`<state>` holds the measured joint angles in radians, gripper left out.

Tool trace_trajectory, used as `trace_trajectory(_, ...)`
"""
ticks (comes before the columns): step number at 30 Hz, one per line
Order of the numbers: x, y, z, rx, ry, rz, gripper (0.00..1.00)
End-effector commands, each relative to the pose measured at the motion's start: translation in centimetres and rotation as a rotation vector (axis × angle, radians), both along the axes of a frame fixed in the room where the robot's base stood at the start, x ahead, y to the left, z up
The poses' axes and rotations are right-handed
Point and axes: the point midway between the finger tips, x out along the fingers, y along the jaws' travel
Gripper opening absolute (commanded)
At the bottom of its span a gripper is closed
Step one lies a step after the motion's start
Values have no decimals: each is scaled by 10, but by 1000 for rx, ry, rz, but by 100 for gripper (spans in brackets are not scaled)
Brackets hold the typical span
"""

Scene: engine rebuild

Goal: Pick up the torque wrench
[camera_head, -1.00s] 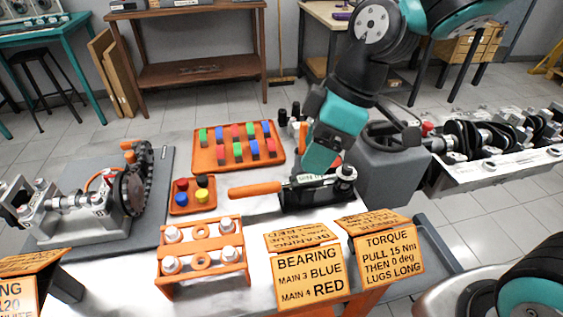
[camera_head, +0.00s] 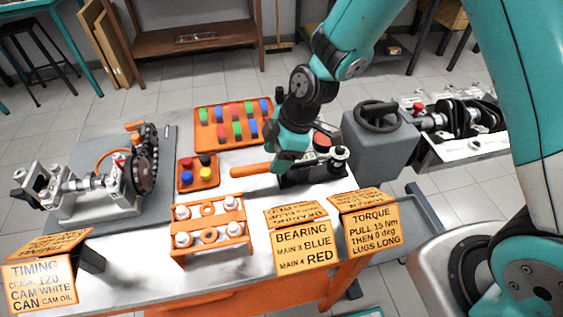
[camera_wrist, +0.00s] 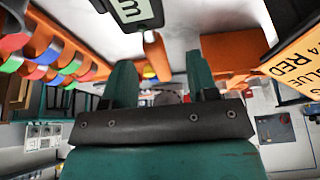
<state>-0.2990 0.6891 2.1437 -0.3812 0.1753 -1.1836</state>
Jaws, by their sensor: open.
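The torque wrench (camera_head: 250,170) shows in the head view as an orange handle pointing left, with its right end at a black stand (camera_head: 312,176). My gripper (camera_head: 283,167) is low by the right end of the handle and hides part of the wrench. In the wrist view my two teal fingers (camera_wrist: 162,82) stand apart. An orange piece (camera_wrist: 157,55), which looks like the handle, shows in the gap beyond them. A dark-framed display with an "m" (camera_wrist: 131,10) is at the top. I cannot tell whether a finger touches the wrench.
An orange tray of coloured blocks (camera_head: 205,145) lies behind the handle. A small tray with coloured caps (camera_head: 186,187) is to its left. An orange rack (camera_head: 214,238) and sign stands (camera_head: 300,247) are in front.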

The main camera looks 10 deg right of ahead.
Motion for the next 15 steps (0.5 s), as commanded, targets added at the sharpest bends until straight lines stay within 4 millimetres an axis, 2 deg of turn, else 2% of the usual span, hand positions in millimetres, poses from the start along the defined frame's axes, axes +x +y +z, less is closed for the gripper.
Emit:
trace_trajectory(5, 1, 5, -12, -1, 3, 0, 53)
trace_trajectory(12, 5, 18, -43, -2, 3, 0, 53)
trace_trajectory(15, 5, 20, -49, -1, 1, -1, 53)
